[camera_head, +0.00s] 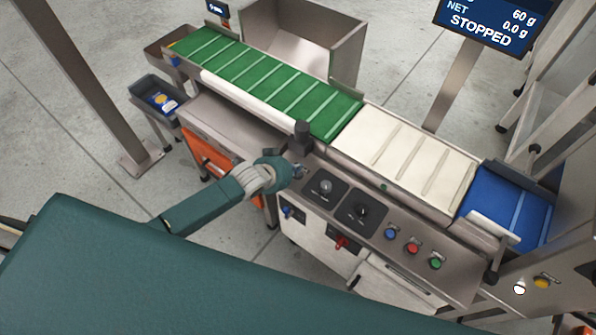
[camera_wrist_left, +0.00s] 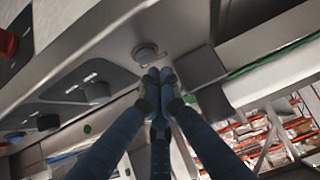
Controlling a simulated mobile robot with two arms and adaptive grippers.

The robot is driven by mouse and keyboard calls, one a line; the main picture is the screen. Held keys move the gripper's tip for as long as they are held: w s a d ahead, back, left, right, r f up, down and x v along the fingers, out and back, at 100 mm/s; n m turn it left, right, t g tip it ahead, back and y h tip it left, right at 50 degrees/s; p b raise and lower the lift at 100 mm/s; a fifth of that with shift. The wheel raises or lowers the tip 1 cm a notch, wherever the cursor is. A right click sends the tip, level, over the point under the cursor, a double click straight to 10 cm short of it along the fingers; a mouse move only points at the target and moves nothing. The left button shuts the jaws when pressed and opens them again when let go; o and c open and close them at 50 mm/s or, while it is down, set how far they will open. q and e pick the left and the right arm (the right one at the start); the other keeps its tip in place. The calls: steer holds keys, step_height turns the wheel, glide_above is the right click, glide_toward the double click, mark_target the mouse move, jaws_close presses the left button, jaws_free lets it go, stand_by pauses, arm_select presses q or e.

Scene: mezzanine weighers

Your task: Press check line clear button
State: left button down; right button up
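My left gripper (camera_head: 298,172) reaches over the front edge of the steel conveyor machine, at the left end of its control panel (camera_head: 300,205). In the left wrist view, its blue fingers (camera_wrist_left: 160,75) are together and empty. Their tips are just below a round grey button (camera_wrist_left: 145,52) on the panel; I cannot tell whether they touch it. In the head view, this spot is hidden by my gripper. No label reading "check line clear" is legible. My right gripper is in neither view.
Two black dial plates (camera_head: 325,187) (camera_head: 362,211) sit right of my gripper, then blue (camera_head: 390,233), red (camera_head: 413,247) and green (camera_head: 435,263) buttons. White (camera_head: 519,288) and yellow (camera_head: 543,281) buttons are farther right. A dark post (camera_head: 303,135) stands close behind my gripper. The display (camera_head: 490,22) reads STOPPED.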

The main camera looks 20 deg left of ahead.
arm_select(q)
step_height(320, 180, up, 5)
steer(key=p, duration=0.5)
stand_by(0.5)
stand_by(0.4)
